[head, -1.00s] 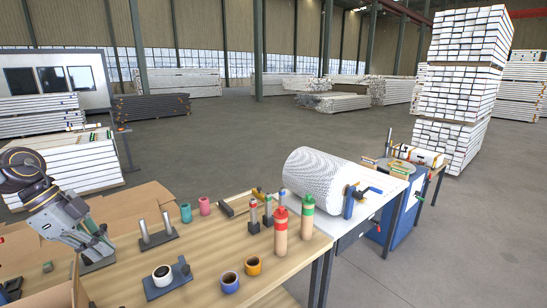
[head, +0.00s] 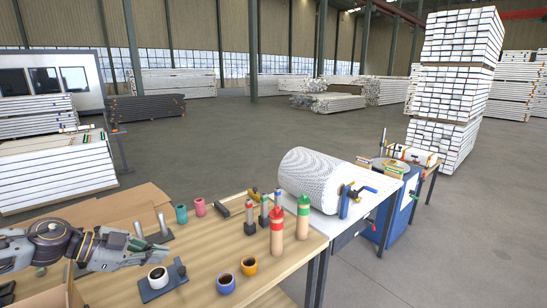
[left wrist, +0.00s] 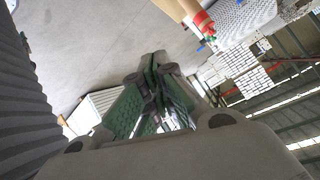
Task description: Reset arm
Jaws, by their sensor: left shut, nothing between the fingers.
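My left arm reaches in from the left edge of the head view, low over the near left of the wooden table (head: 205,280). Its gripper (head: 166,252) points to the right, shut and empty. It appears just behind a white mug (head: 158,277) on a dark stand (head: 165,289) and in front of a rack with two upright posts (head: 160,236); the exact gaps are unclear. In the left wrist view the green-padded fingers (left wrist: 156,62) meet at their tips with nothing between them. My right gripper is in neither view.
Blue (head: 226,283) and yellow (head: 249,265) mugs stand near the front edge. Red-topped (head: 277,238) and green-topped (head: 303,222) cylinders stand further right. Teal (head: 181,214) and pink (head: 199,207) mugs stand behind. A white perforated drum (head: 313,180) lies on the adjoining table. Cardboard boxes (head: 95,215) lie left.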

